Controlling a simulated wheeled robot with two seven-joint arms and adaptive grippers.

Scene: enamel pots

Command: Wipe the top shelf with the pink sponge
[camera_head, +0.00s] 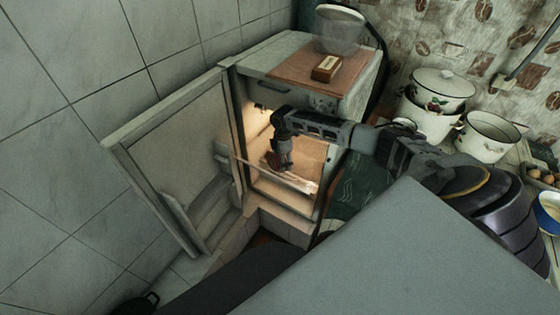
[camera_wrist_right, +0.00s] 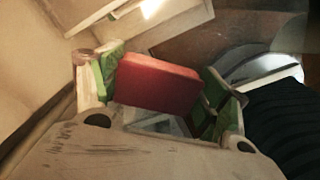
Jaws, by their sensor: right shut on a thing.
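The pink sponge (camera_wrist_right: 158,82) looks dark red in the right wrist view, held between the green-padded fingers of my right gripper (camera_wrist_right: 160,90). In the head view my right arm reaches into the lit, open fridge (camera_head: 238,125), and the right gripper (camera_head: 280,165) points down inside it. A shelf with a pale front edge (camera_head: 298,184) lies just below the gripper. I cannot tell whether the sponge touches the shelf; the gripper hides most of it in the head view. My left gripper is not seen in either view.
The fridge door (camera_head: 180,150) stands wide open to the left. A small box (camera_head: 327,68) sits on a brown board (camera_head: 290,68) on top of the fridge. Enamel pots (camera_head: 442,84) (camera_head: 490,134) stand to the right. A tiled wall is at the left.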

